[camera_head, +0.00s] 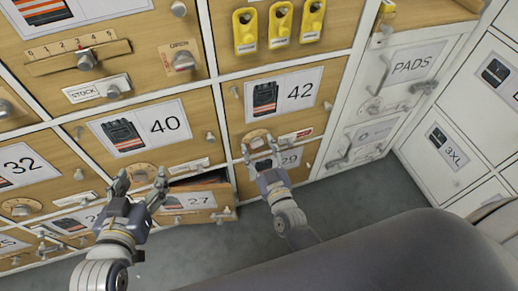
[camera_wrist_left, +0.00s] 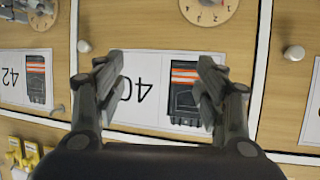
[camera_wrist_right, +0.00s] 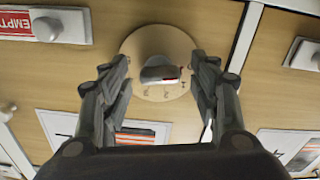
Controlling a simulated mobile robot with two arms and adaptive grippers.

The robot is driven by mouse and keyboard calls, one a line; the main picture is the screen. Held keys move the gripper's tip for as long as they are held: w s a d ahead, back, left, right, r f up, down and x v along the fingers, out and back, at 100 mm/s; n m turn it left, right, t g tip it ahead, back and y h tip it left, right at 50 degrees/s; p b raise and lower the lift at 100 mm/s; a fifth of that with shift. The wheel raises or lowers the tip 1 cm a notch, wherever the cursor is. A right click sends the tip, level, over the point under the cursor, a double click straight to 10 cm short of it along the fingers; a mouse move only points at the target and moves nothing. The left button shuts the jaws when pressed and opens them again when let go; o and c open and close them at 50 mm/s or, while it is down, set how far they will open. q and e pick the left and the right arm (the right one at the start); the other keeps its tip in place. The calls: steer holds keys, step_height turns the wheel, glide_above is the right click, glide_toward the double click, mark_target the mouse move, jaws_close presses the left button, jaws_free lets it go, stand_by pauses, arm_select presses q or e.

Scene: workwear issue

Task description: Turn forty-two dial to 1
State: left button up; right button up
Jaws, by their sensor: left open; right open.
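The forty-two dial (camera_head: 256,137) is a round pale wooden disc below the 42 label (camera_head: 284,93) in the head view. In the right wrist view the dial (camera_wrist_right: 140,42) faces the camera, with a grey knob (camera_wrist_right: 160,72) at its middle and small marks below the knob. I cannot read the setting. My right gripper (camera_head: 260,149) is open at the dial, its fingers on either side of the knob with gaps; it also shows in the right wrist view (camera_wrist_right: 160,65). My left gripper (camera_head: 139,180) is open and empty in front of the 40 door.
The 27 drawer (camera_head: 195,202) stands partly open between my grippers. The 40 dial (camera_head: 140,172) is beside my left gripper. Yellow items (camera_head: 281,22) hang above the 42 door. White PADS cabinets (camera_head: 412,66) stand to the right. The grey floor (camera_head: 350,210) is clear.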

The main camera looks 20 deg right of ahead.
arm_select(q)
steer(key=shift+w+d+r, duration=0.1)
steer(key=shift+w+r, duration=0.05)
steer(key=shift+r, duration=0.1)
arm_select(e)
steer(key=shift+w, duration=0.2)
steer(key=c, duration=1.1)
steer(key=shift+o, duration=0.2)
arm_select(q)
steer(key=shift+f, duration=0.1)
arm_select(e)
steer(key=m+p, duration=0.2)
steer(key=m, duration=0.3)
steer(key=shift+r, duration=0.1)
arm_select(q)
steer(key=s+a+f+g+y, duration=0.1)
steer(key=s+a+f+g, duration=0.2)
steer(key=s+f+g, duration=0.2)
steer(key=shift+s+a+f+g+y, duration=0.2)
steer(key=shift+s+f+g+y, duration=0.15)
steer(key=shift+s+f, duration=1.2)
arm_select(e)
steer(key=shift+m, duration=1.5)
arm_select(q)
steer(key=shift+s+r, duration=0.15)
steer(key=shift+s, duration=0.05)
